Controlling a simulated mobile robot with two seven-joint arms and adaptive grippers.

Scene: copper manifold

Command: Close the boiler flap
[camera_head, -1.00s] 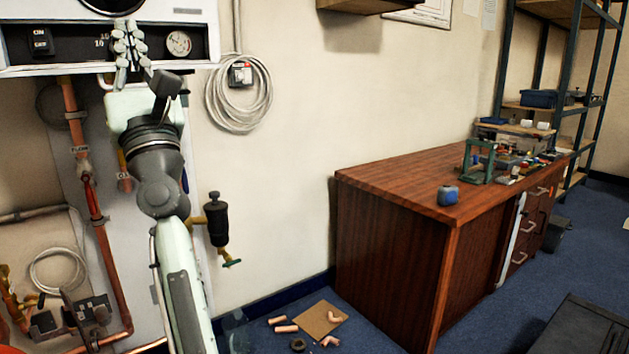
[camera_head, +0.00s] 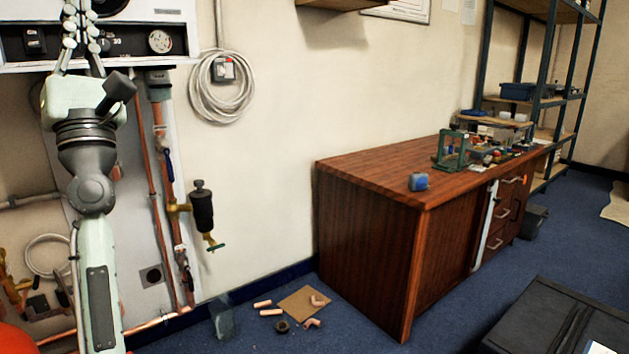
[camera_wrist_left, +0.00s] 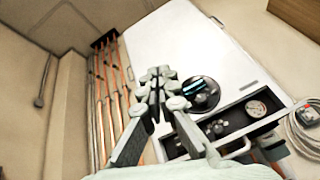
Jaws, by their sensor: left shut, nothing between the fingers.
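The white boiler (camera_head: 180,14) is at the top left of the head view and fills much of the left wrist view (camera_wrist_left: 190,50). Its black control strip (camera_head: 183,42) with a round gauge shows; the strip also appears in the left wrist view (camera_wrist_left: 232,118). A pale lip (camera_head: 168,62) runs under the strip; I cannot tell whether it belongs to the flap. My left gripper (camera_head: 80,12) is shut and empty in front of the strip, its fingers pointing up and hiding part of it. In the left wrist view its fingertips (camera_wrist_left: 160,76) are near the black round dial (camera_wrist_left: 201,94).
Copper pipes (camera_head: 150,180) and a black valve (camera_head: 202,210) are below the boiler. A coiled white cable (camera_head: 222,88) hangs to its right. A wooden bench (camera_head: 370,240) stands at the right. Pipe pieces (camera_head: 270,312) and a board (camera_head: 303,302) lie on the floor.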

